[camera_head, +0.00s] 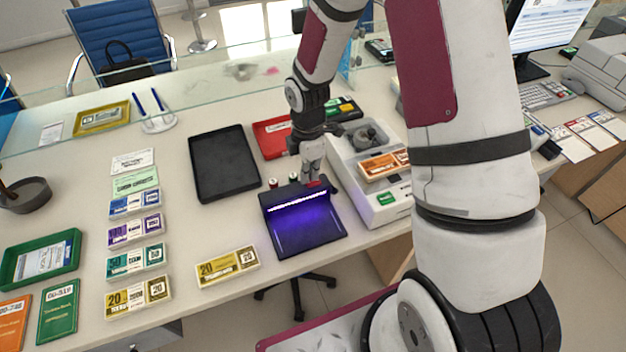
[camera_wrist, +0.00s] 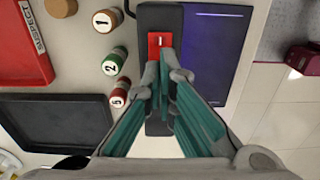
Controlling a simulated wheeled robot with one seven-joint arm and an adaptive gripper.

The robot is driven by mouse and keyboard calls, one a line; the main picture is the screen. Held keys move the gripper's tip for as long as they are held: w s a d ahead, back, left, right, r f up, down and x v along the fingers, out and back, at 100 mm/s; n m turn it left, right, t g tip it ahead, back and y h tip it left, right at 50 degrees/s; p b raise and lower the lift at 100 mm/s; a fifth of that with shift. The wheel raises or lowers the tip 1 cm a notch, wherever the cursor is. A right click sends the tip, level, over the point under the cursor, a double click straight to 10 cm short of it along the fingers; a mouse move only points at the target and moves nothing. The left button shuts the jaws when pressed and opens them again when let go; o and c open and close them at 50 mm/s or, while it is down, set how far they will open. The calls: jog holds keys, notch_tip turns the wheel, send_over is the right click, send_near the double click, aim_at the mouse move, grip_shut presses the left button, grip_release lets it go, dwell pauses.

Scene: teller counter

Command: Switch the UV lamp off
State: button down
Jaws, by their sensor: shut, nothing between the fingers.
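The UV lamp (camera_head: 312,240) is a dark unit near the counter's front edge. A bright white tube line and a violet glow show on it, so it is lit. In the wrist view its violet plate (camera_wrist: 212,50) lies to the right of a black housing. A red rocker switch (camera_wrist: 160,42) marked with a white line sits on that housing. My gripper (camera_head: 312,178) points down over the lamp's back edge. In the wrist view the closed fingertips (camera_wrist: 163,62) are at the near edge of the red switch, partly hiding it. I cannot tell whether they touch it.
Numbered stamps or caps (camera_wrist: 113,64) stand close left of the housing. A black tray (camera_head: 224,190) and a red tray (camera_wrist: 20,50) lie nearby. A grey-white machine (camera_head: 385,205) stands close right of the lamp. A yellow banknote bundle (camera_head: 228,267) lies left of it.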

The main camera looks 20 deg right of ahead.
jog(key=shift+f, duration=0.75)
dwell(0.4)
jog(key=shift+r, duration=0.1)
jog(key=shift+r+p, duration=1.35)
jog(key=shift+r, duration=2.1)
jog(key=shift+r, duration=0.1)
jog(key=s+r+m+t, duration=0.1)
jog(key=s+r+m, duration=0.2)
jog(key=r, duration=0.4)
jog(key=s+d+r+m+t+h, duration=0.1)
jog(key=s+r+m, duration=0.15)
jog(key=r, duration=0.45)
jog(key=s+r+m+t, duration=0.1)
jog(key=s+r+m, duration=0.15)
jog(key=r, duration=0.45)
jog(key=s+r+m+t, duration=0.1)
jog(key=s+r+m, duration=0.4)
jog(key=s, duration=0.2)
jog(key=s+a+r+m+t+y, duration=0.1)
jog(key=s+r+m, duration=0.3)
jog(key=s, duration=0.4)
jog(key=shift+s+r+m+t, duration=0.2)
jog(key=shift+r+m+t, duration=0.15)
jog(key=shift+m, duration=0.15)
